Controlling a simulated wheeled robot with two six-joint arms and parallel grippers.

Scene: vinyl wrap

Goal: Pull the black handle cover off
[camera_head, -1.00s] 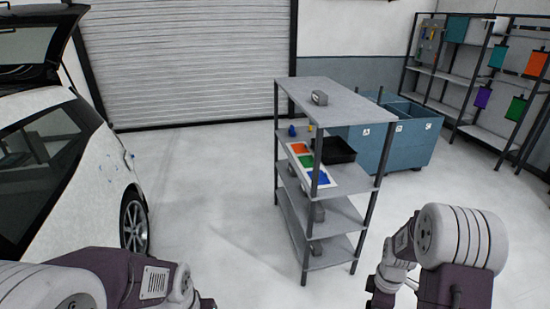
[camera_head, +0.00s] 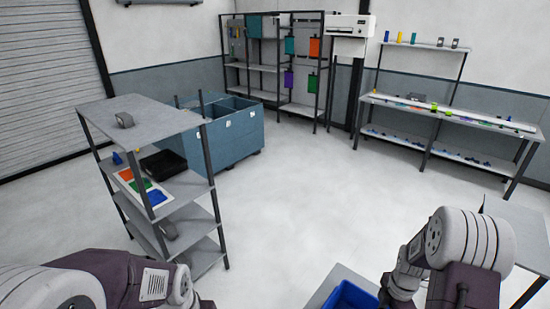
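No black handle cover shows in the head view, and the car is out of the picture. My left arm comes in at the bottom left, and its wrist runs down past the bottom edge.
A grey shelf cart (camera_head: 150,117) at the left carries a tape roll (camera_head: 124,120), a black tray (camera_head: 164,163) and coloured sheets. Blue bins (camera_head: 235,140) stand behind it. A rack (camera_head: 272,66) and workbench (camera_head: 450,113) line the back. A blue bin (camera_head: 352,296) is close below; the middle floor is clear.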

